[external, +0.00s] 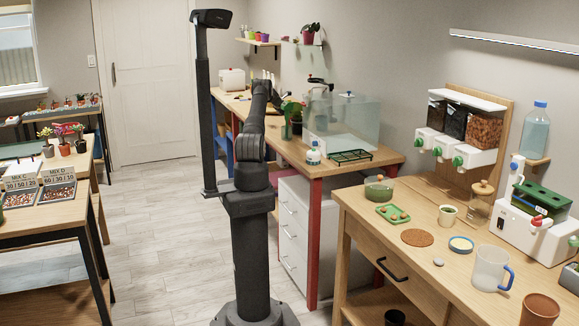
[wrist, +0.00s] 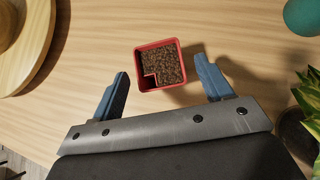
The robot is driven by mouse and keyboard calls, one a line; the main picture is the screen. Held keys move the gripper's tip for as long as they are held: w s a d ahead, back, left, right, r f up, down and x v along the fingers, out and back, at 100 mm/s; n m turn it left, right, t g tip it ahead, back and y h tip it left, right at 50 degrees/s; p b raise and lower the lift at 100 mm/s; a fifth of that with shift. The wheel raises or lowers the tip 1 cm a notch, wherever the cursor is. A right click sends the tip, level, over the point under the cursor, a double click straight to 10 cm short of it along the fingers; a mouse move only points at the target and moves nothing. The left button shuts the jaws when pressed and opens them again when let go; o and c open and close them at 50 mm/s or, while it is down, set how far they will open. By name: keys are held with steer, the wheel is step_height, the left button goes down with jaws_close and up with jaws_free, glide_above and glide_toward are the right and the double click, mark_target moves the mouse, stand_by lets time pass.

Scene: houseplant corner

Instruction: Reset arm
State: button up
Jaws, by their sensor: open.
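In the wrist view, my gripper (wrist: 162,68) has its two blue fingers spread wide apart. A square red pot (wrist: 139,70) with dark brown soil and a small notch-like corner shows in the gap between the fingers, on a wooden surface. No finger is seen touching it; I cannot tell how far below the fingertips it is. In the external view, my arm is folded over its column, pointing toward the back bench (external: 313,168); my gripper is hidden behind the arm there.
In the wrist view, a round wooden piece (wrist: 22,45) is at upper left, a teal round object (wrist: 303,17) at upper right and a spiky plant (wrist: 311,100) at right. A glass tank (external: 343,115) stands on the back bench. Floor (external: 165,230) left of my base is clear.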

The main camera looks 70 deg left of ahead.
steer(key=x, duration=0.3)
steer(key=shift+w+f, duration=0.15)
steer(key=shift+f, duration=0.25)
steer(key=r, duration=0.5)
steer(key=shift+w+d+r, duration=0.1)
steer(key=shift+d, duration=0.15)
steer(key=w+d+r+m+h, duration=0.1)
steer(key=w+d+r+m, duration=0.1)
steer(key=w+d+r, duration=0.5)
steer(key=w+d+r+m+h, duration=0.2)
steer(key=w+d+r, duration=0.6)
steer(key=d+r, duration=0.8)
steer(key=w+d+r+m+t+h, duration=0.1)
steer(key=w+d+r, duration=0.6)
steer(key=d, duration=1.4)
step_height(320, 180, up, 5)
steer(key=shift+w+d+f+m+h, duration=0.2)
steer(key=shift+w+d+m+h, duration=0.2)
steer(key=s+a+f+n+y, duration=0.1)
steer(key=s+a+f, duration=0.1)
steer(key=a+f, duration=0.3)
steer(key=s+a+f+n+y, duration=0.1)
steer(key=s+a+f, duration=0.1)
steer(key=a+f, duration=0.4)
steer(key=a, duration=0.5)
steer(key=shift+s+a, duration=0.2)
steer(key=shift+s, duration=0.05)
steer(key=shift+d+f, duration=0.1)
